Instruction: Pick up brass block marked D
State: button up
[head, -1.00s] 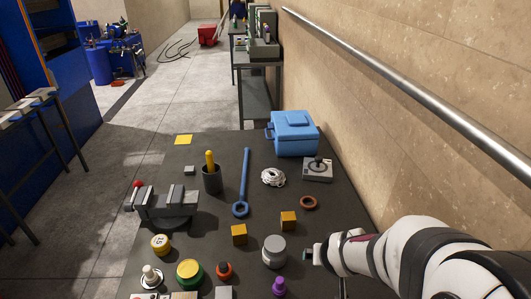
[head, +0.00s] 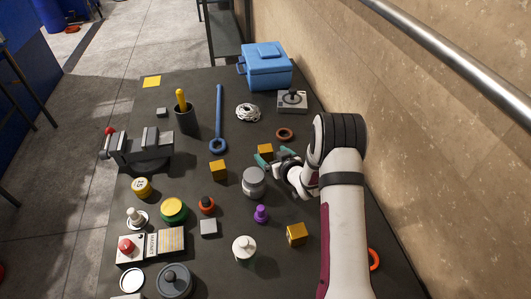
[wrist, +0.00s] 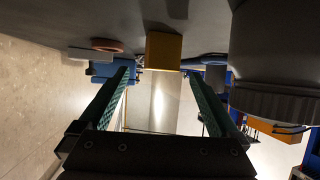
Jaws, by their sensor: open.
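Three brass-coloured blocks stand on the dark table in the head view: one in front of my gripper (head: 265,150), one to its left (head: 218,170), and one nearer the front right (head: 297,234). I cannot read a letter D on any of them. My gripper (head: 271,157) is open, with teal finger pads on either side of the line to the first block. In the wrist view that block (wrist: 164,50) shows between and just past the fingertips (wrist: 160,76). I cannot tell whether its near edge is between the pads. Nothing is held.
A grey cylindrical weight (head: 254,184) stands close to the gripper and looms large in the wrist view (wrist: 278,60). A copper ring (head: 285,134) lies behind the block. A purple piece (head: 261,214) is in front. A blue box (head: 265,66) stands at the back, with the wall on the right.

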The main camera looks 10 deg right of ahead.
aim_at(268, 150)
jog(key=x, duration=0.5)
jog(key=shift+w+a+f, duration=0.1)
jog(key=shift+w+f, duration=0.05)
jog(key=shift+w, duration=0.1)
grip_shut()
